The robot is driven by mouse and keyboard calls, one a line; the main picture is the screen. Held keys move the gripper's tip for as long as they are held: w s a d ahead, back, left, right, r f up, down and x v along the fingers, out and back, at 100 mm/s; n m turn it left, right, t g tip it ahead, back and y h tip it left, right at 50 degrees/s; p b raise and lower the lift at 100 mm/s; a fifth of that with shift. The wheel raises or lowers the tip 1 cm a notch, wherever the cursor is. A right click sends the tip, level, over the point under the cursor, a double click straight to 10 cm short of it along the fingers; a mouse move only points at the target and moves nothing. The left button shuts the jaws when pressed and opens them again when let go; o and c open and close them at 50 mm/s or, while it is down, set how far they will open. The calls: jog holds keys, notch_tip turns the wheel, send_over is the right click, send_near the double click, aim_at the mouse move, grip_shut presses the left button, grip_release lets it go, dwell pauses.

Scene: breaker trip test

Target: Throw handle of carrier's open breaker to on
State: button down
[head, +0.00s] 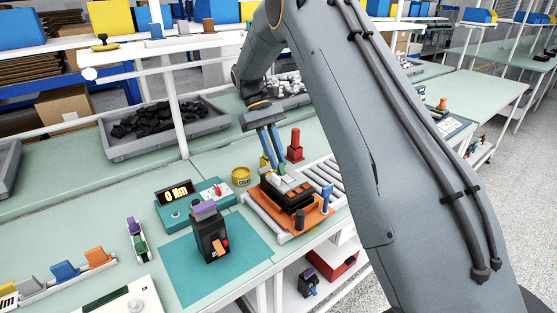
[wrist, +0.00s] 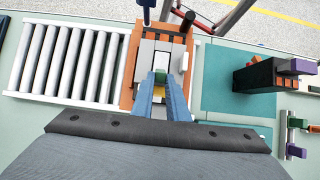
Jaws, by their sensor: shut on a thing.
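The orange carrier (head: 306,219) sits on the roller conveyor and also shows in the wrist view (wrist: 127,92). It bears a dark breaker with grey blocks on top (head: 290,190), seen from above in the wrist view (wrist: 146,53). My gripper (head: 276,166) reaches down to this breaker's top.
A second black breaker (head: 209,238) with an orange handle stands on the teal mat (head: 180,270). Behind it is a teal tester with a display (head: 175,193). A yellow tin (head: 241,176), a red post (head: 295,146) and a blue post (head: 326,197) stand close to the carrier.

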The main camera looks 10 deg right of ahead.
aim_at(275, 172)
jog(key=shift+w+a+f+g, duration=0.1)
jog(key=shift+w+f+g, duration=0.15)
jog(key=shift+g, duration=0.25)
jog(key=shift+b, duration=0.3)
jog(key=c, duration=2)
grip_release()
notch_tip(275, 172, up, 10)
jog(key=b, duration=0.3)
